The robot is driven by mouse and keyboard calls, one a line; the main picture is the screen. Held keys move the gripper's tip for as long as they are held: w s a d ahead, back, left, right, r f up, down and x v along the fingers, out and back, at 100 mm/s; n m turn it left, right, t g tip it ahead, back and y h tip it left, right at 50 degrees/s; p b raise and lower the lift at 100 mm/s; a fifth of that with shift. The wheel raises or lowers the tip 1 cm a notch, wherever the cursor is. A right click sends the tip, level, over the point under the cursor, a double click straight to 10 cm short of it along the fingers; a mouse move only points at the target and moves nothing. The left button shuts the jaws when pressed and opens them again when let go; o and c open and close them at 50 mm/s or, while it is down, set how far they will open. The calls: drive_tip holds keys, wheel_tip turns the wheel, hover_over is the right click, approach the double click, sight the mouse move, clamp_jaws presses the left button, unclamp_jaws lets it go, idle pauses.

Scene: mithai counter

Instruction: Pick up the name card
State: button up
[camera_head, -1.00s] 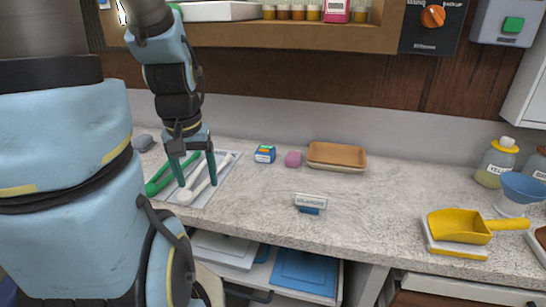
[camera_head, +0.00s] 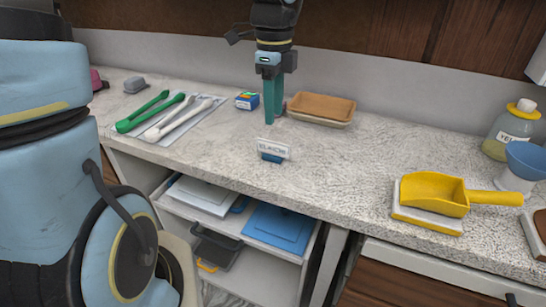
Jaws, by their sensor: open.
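The name card (camera_head: 273,149) is a small white card with dark lettering on a blue base. It stands upright near the front edge of the counter, left of the middle of the picture. My gripper (camera_head: 272,112) has green fingers pointing down, and is behind and above the card, apart from it. The fingers are seen nearly edge-on, with a narrow gap between them, and nothing shows between them. The gripper hides the pink block seen before.
The speckled counter (camera_head: 340,170) is clear around the card. Behind are a small blue box (camera_head: 246,100) and a brown tray (camera_head: 321,107). Tongs (camera_head: 150,112) lie on a mat at left. A yellow scoop (camera_head: 440,191) lies at right. Open shelves are below the front edge.

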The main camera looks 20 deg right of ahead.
hover_over(273, 144)
wheel_tip(273, 144, down, 5)
drive_tip(key=shift+s+r, duration=0.15)
drive_tip(key=shift+w+f+p, duration=0.15)
drive_tip(key=shift+f+p, duration=0.15)
drive_tip(key=shift+f, duration=1.05)
drive_tip(key=shift+w+f+p, duration=0.15)
drive_tip(key=shift+f+p, duration=0.1)
drive_tip(key=shift+f, duration=1.1)
drive_tip(key=shift+f, duration=0.25)
drive_tip(key=shift+c, duration=0.3)
clamp_jaws()
